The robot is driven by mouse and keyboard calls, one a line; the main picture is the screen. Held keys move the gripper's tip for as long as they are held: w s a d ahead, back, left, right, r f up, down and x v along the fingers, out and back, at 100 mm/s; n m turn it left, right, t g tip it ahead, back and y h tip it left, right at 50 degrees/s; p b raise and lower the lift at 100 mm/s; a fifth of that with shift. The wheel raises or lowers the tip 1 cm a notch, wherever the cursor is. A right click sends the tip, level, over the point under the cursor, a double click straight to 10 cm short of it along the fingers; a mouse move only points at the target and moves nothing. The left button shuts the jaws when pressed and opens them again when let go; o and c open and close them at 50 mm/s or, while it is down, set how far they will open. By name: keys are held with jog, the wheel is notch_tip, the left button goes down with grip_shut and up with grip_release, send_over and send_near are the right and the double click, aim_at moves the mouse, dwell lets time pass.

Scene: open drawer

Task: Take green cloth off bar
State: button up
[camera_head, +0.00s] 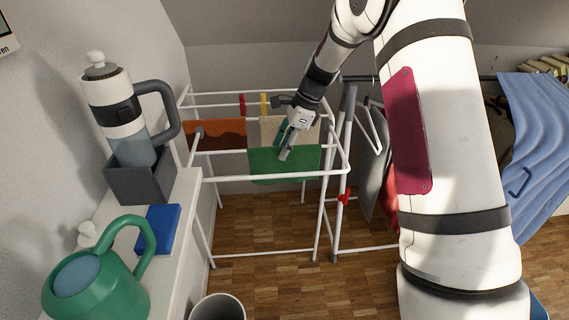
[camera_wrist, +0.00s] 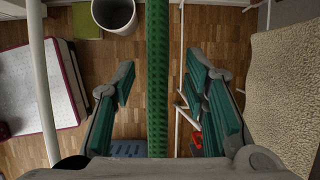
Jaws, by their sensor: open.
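The green cloth (camera_head: 262,165) hangs folded over a bar of the white drying rack (camera_head: 240,175) in the head view. My gripper (camera_head: 287,147) is at the cloth's upper edge, pointing down. In the wrist view the green cloth (camera_wrist: 158,50) shows edge-on as a narrow vertical strip. It runs between the two spread fingers of my gripper (camera_wrist: 160,85), with a gap on either side. The gripper is open and holds nothing. The cloth hides the bar under it.
A beige cloth (camera_wrist: 288,95) hangs close on the right in the wrist view. A white rack bar (camera_wrist: 42,85) runs along the left. An orange-brown cloth (camera_head: 217,134) hangs to the left in the head view. A bin (camera_head: 218,308) stands on the floor in front.

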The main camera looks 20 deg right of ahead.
aim_at(284, 165)
jog(key=x, duration=0.4)
jog(key=shift+s+d+f, duration=0.1)
jog(key=shift+s+f, duration=0.05)
jog(key=shift+f, duration=0.1)
grip_shut()
